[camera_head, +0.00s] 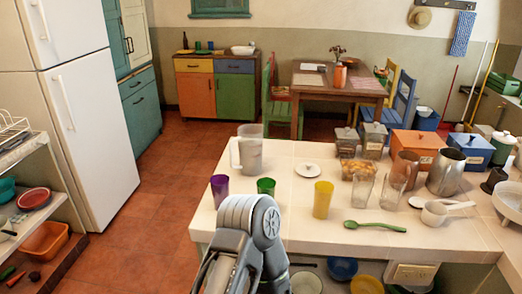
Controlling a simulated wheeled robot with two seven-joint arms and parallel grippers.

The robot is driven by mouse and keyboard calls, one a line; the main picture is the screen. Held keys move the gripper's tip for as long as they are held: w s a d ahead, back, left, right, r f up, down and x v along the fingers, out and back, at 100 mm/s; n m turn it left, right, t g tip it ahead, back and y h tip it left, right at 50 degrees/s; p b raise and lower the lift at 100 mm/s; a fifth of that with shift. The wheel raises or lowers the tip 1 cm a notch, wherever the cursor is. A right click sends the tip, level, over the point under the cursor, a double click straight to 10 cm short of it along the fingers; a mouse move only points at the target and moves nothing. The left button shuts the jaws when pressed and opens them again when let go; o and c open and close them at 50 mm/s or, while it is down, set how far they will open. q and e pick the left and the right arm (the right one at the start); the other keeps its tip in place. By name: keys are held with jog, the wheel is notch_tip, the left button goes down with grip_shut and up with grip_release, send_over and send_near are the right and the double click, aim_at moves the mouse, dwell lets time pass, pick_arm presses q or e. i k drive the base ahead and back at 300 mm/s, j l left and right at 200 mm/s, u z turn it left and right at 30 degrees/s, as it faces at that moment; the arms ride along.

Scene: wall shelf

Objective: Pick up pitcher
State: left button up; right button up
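A translucent grey pitcher (250,151) with a white handle on its left side stands upright near the back left corner of the white tiled counter (283,232). A metal pitcher (446,173) stands at the right of the counter. A grey arm link of mine rises from the bottom middle in front of the counter edge, and I cannot tell which arm it is. Neither gripper shows. Nothing of mine touches either pitcher.
Purple (220,191), green (266,187) and yellow (323,200) cups stand in front of the translucent pitcher. A white lid (308,170) lies right of it. Glasses, a green spoon (375,227) and several canisters crowd the right. Floor left of the counter is clear.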

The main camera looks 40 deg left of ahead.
aim_at(250, 138)
jog(key=i+l, duration=0.85)
jog(key=u, duration=1.95)
jog(key=i, duration=0.55)
